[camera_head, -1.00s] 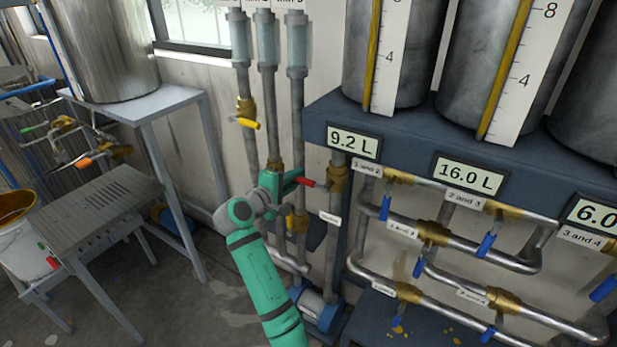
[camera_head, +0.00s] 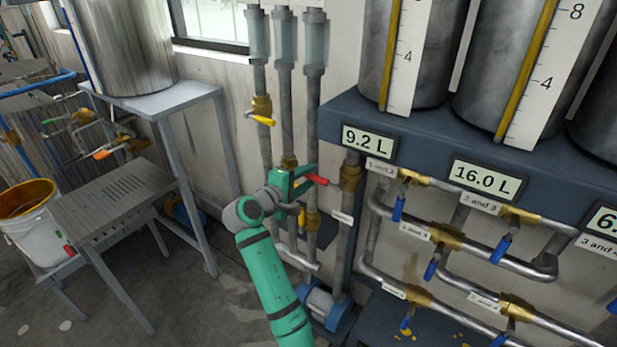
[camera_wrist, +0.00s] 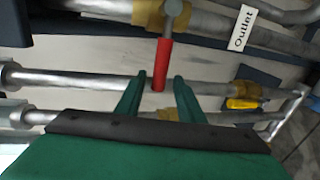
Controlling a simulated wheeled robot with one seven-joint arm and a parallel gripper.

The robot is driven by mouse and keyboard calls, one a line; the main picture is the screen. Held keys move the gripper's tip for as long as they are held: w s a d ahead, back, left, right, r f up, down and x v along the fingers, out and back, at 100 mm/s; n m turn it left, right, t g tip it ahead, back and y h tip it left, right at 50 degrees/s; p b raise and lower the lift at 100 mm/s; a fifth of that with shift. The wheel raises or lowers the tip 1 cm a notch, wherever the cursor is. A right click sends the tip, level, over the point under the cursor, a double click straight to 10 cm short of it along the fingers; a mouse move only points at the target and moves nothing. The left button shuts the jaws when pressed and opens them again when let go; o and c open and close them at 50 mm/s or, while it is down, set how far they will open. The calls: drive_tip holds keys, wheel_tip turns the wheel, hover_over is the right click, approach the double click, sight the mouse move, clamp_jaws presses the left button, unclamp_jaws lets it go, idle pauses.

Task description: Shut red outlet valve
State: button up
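The red outlet valve handle (camera_head: 318,179) sticks out to the left from its brass valve body (camera_head: 351,173) on the vertical pipe below the 9.2 L display. In the wrist view the red handle (camera_wrist: 161,64) points down toward my gripper (camera_wrist: 158,92), its end lying between the two fingertips. My gripper (camera_head: 308,180) is open, with a gap on both sides of the handle. A white "Outlet" label (camera_wrist: 242,28) sits beside the valve; it also shows in the head view (camera_head: 342,217).
Yellow-handled valves (camera_head: 262,119) sit on the pipes to the left. Blue-handled valves (camera_head: 398,208) line the manifold at right. A blue pump (camera_head: 328,308) stands below. A metal table (camera_head: 165,101) and a white bucket (camera_head: 38,232) are at left.

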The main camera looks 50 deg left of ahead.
drive_tip(key=v, duration=0.9)
drive_tip(key=shift+s, duration=0.4)
drive_tip(key=shift+d, duration=0.1)
